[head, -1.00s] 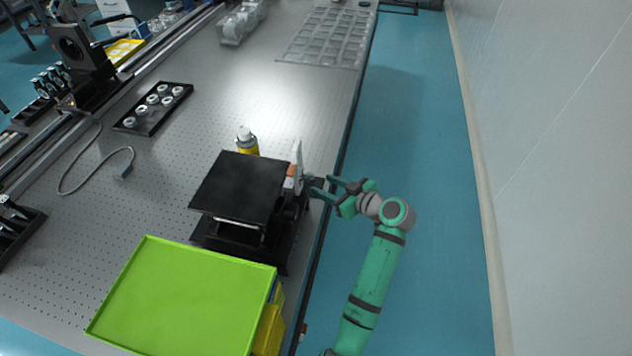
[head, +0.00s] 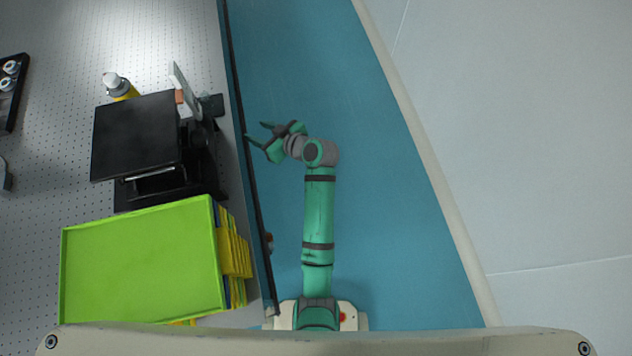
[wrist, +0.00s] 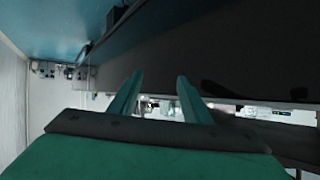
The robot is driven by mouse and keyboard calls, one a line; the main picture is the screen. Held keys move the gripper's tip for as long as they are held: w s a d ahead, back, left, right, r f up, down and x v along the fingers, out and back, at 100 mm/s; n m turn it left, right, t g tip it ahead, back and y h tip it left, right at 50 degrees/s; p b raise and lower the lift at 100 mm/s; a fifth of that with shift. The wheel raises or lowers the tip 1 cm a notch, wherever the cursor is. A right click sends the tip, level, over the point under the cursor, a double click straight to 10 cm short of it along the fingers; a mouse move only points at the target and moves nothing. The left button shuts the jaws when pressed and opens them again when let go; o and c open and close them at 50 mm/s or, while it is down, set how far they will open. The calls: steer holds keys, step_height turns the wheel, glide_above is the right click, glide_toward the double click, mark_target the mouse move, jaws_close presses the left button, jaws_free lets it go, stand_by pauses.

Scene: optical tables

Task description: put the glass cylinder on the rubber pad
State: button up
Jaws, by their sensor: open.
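My gripper (head: 257,134) is open and empty over the floor, just right of the table's edge in the head view. Its two green fingers also show apart in the wrist view (wrist: 160,80), with nothing between them. I cannot make out a glass cylinder in any view. I cannot identify a rubber pad for certain. A black square plate (head: 135,135) tops a black stand on the table, left of my gripper.
A green tray (head: 140,265) sits over yellow and blue bins (head: 234,250) at the near table edge. A yellow bottle with a white cap (head: 118,86) and an upright pale plate (head: 184,90) stand behind the black stand. The blue floor (head: 370,230) right of the table is clear.

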steer(key=s+d+f+m+t+h, duration=0.2)
steer(key=s+d+f+m+h, duration=0.2)
steer(key=s+d, duration=0.45)
steer(key=s+d+f+m+t+h, duration=0.25)
steer(key=s+d+f+m, duration=0.2)
steer(key=s, duration=0.65)
steer(key=s+d+r+t+h, duration=0.1)
steer(key=s+d+r+h, duration=0.1)
steer(key=s+r, duration=0.6)
steer(key=s+d+r+m+t+h, duration=0.1)
steer(key=s+d+r+t, duration=0.1)
steer(key=s+r, duration=0.7)
steer(key=shift+s+d+r+h, duration=0.25)
steer(key=shift+s+r+h, duration=0.1)
steer(key=shift+s, duration=0.2)
